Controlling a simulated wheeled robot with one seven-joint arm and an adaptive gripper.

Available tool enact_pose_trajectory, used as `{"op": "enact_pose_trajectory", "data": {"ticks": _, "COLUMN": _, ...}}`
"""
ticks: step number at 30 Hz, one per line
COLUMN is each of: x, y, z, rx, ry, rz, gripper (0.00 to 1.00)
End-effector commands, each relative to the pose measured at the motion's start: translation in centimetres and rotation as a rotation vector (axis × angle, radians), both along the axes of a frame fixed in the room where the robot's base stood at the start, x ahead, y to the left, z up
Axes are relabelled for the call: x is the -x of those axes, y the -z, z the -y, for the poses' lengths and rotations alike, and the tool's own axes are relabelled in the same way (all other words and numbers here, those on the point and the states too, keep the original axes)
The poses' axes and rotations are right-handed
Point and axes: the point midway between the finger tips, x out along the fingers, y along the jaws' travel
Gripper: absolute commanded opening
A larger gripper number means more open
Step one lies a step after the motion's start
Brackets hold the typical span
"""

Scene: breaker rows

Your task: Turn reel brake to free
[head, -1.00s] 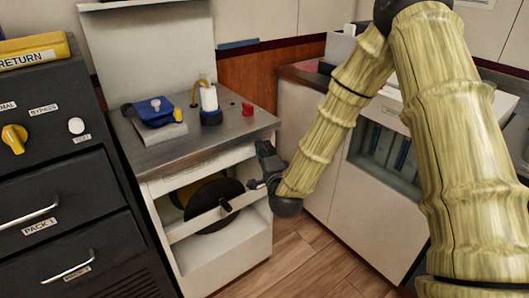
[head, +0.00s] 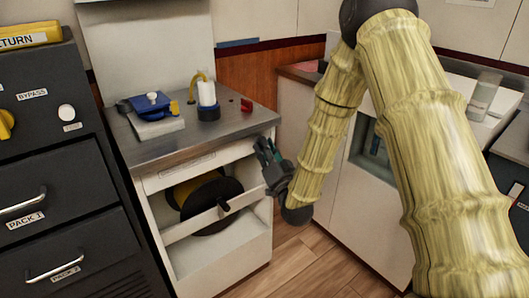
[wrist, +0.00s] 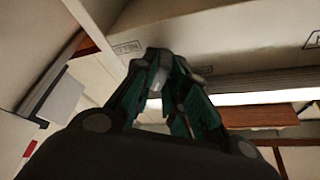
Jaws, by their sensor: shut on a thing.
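A dark reel (head: 207,212) with a yellow part behind it sits in the open front of a white cabinet, behind a white crossbar. My gripper (head: 263,150) is at the cabinet's front right edge, below the counter, with its fingers pointing up and left. In the wrist view my fingers (wrist: 155,80) are closed together around a small grey piece (wrist: 155,79). It looks like the reel brake's lever, but the fingers hide most of it. The head view does not show the lever clearly. A label (wrist: 127,47) beside the fingertips is too blurred to read.
A dark drawer unit (head: 60,185) stands at left. Another white cabinet (head: 320,180) is close behind my arm. Wooden floor shows below.

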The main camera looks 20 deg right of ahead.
Motion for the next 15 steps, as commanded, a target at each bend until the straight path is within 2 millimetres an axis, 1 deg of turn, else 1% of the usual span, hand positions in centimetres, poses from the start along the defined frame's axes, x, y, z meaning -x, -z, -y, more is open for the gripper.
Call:
{"op": "enact_pose_trajectory", "data": {"ticks": 1, "x": 0.01, "y": 0.41, "z": -0.01, "rx": 0.043, "ry": -0.002, "rz": 0.012, "gripper": 0.00}}
{"op": "enact_pose_trajectory", "data": {"ticks": 9, "x": -0.03, "y": 0.44, "z": 0.16, "rx": 0.273, "ry": -0.002, "rz": 0.094, "gripper": 0.00}}
{"op": "enact_pose_trajectory", "data": {"ticks": 15, "x": -0.09, "y": 0.42, "z": 0.25, "rx": 0.408, "ry": -0.002, "rz": 0.143, "gripper": 0.00}}
